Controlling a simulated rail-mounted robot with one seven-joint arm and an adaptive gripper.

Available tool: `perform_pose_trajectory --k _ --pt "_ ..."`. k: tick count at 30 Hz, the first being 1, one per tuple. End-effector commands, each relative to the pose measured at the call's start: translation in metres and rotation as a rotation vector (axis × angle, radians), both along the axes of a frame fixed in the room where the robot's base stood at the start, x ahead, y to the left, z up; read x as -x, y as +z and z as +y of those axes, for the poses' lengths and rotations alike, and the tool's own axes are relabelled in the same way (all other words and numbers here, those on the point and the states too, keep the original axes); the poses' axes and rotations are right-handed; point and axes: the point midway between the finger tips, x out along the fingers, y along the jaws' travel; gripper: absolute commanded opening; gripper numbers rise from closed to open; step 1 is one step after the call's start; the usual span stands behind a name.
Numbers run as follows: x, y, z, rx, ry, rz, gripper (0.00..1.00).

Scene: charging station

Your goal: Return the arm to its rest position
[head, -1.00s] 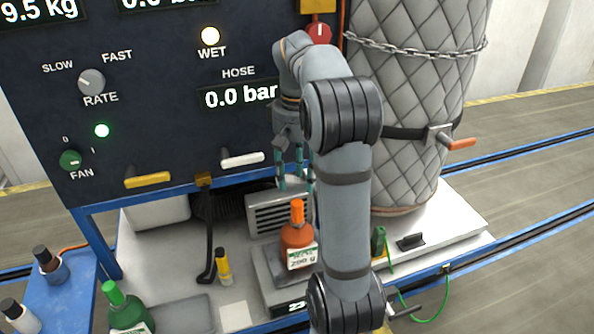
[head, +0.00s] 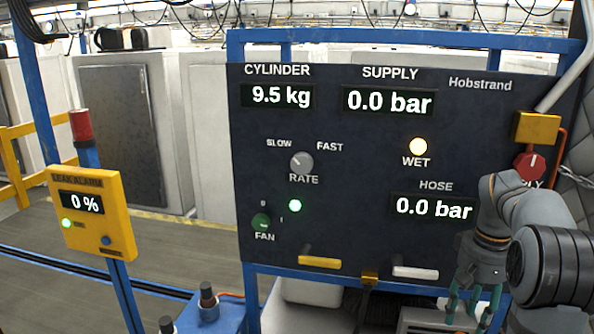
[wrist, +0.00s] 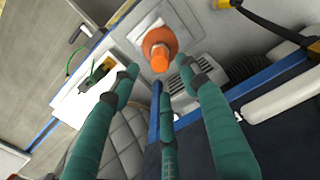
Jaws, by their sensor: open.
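My gripper (head: 470,308) hangs fingers-down in front of the lower right of the dark control panel (head: 350,190), below the hose display. My arm runs off the lower right edge of the head view. In the wrist view the green fingers of my gripper (wrist: 160,80) are spread apart with nothing between them. An orange-capped bottle (wrist: 160,52) stands below and beyond the fingertips, apart from them. In the head view the bottle is out of frame.
The panel has a yellow handle (head: 320,262), a white handle (head: 415,272) and a red knob (head: 530,165) close to my arm. A yellow leak alarm box (head: 90,215) stands at left. The wrist view shows a grey vented box (wrist: 185,95) beside the bottle.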

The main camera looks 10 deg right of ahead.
Motion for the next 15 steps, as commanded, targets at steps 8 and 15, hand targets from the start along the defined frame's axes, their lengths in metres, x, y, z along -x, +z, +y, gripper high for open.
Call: perform_pose_trajectory --k 8,15 --pt "0.001 -0.056 0.000 -0.002 0.001 0.005 0.45" --pt "0.001 -0.087 0.000 -0.002 -0.001 0.002 0.45"
